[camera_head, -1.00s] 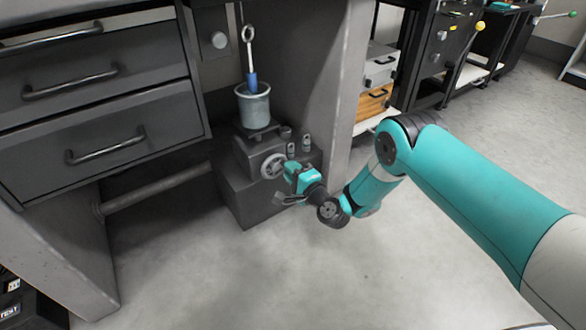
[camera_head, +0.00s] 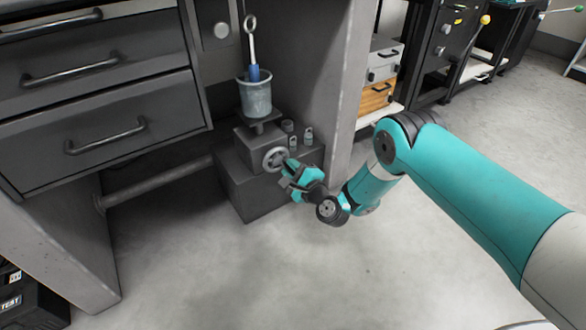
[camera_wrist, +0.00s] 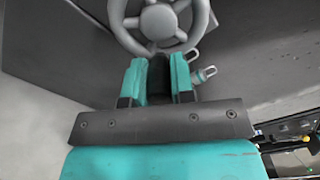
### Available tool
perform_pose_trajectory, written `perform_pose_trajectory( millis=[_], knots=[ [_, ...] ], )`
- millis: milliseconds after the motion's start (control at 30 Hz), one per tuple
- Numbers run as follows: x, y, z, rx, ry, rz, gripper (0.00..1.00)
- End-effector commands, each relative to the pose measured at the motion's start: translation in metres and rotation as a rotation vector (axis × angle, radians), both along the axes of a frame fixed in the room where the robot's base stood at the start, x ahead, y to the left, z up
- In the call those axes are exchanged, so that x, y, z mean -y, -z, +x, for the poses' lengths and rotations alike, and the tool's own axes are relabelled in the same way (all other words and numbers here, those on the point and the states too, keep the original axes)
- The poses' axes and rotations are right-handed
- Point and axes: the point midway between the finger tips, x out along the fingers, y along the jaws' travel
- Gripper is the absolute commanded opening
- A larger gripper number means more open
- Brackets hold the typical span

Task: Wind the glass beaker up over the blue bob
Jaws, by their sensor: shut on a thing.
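The glass beaker (camera_head: 256,97) stands upright on a small platform (camera_head: 262,127) above a dark jack box. The blue bob (camera_head: 254,73) hangs on a hook with a ring; its lower part is inside the beaker, and its top shows above the rim. The handwheel (camera_head: 275,159) is on the jack's front; it also shows in the wrist view (camera_wrist: 158,21). My gripper (camera_head: 288,166) is at the handwheel's right edge in the head view. In the wrist view its teal fingers (camera_wrist: 160,75) are shut on the wheel's dark handle at the lower rim.
Small metal weights (camera_head: 300,138) stand on the step right of the jack. A table leg (camera_head: 335,100) rises close by on the right, and a drawer cabinet (camera_head: 100,120) is on the left. The floor in front is clear.

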Motion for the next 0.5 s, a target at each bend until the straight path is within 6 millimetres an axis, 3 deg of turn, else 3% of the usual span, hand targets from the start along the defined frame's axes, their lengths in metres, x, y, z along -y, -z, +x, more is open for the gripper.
perform_pose_trajectory(
  millis=[233, 267, 367, 500],
  knots=[
    [0.0013, -0.0016, 0.002, 0.006, 0.004, 0.0, 0.0],
    [0.0013, -0.0016, 0.002, 0.006, 0.004, 0.0, 0.25],
    [0.001, -0.0014, 0.0017, 0.005, 0.003, 0.0, 0.48],
    [0.0002, -0.0008, 0.0009, 0.003, 0.002, 0.0, 0.49]
  ],
)
